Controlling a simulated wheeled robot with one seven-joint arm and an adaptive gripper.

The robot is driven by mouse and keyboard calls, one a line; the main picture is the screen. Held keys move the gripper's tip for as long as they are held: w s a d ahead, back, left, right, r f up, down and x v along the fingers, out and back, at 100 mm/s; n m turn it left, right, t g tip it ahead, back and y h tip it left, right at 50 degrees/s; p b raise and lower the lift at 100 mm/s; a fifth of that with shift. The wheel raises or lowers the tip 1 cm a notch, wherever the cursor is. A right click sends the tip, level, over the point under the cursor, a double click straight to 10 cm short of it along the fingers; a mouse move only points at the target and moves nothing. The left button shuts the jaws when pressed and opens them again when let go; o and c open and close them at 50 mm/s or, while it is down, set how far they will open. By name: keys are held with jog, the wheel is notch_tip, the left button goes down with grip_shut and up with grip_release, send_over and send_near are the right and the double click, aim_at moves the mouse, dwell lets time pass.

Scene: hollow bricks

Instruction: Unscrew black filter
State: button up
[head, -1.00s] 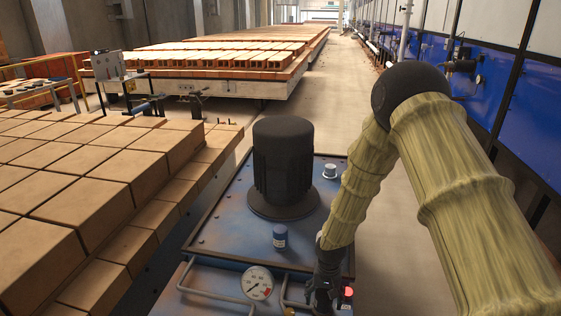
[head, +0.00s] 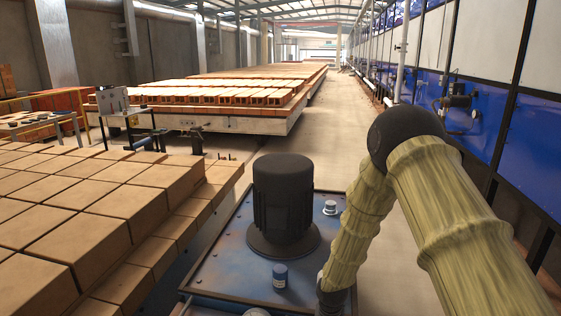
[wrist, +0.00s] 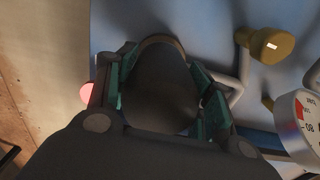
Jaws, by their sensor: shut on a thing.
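The black filter (wrist: 160,92) is a dark rounded body in the wrist view, in the middle between the fingers. My gripper (wrist: 165,78) has green-padded fingers on its left and right sides and is shut on it. A brownish rim shows behind the filter's upper edge. Its lower part is hidden by my wrist. In the head view my arm reaches down to the bottom edge, and the fingers and filter are out of the picture.
A pressure gauge (wrist: 302,126), a brass-coloured knob (wrist: 272,45) and grey pipes are close on the right in the wrist view. A red button (wrist: 86,92) is on the left.

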jog(key=shift+r+p, duration=0.95)
jog(key=shift+r, duration=0.65)
jog(key=shift+r+p, duration=1.5)
jog(key=shift+r, duration=0.85)
jog(key=s+a+r+p, duration=0.1)
jog(key=s+r+p, duration=0.1)
jog(key=s, duration=0.4)
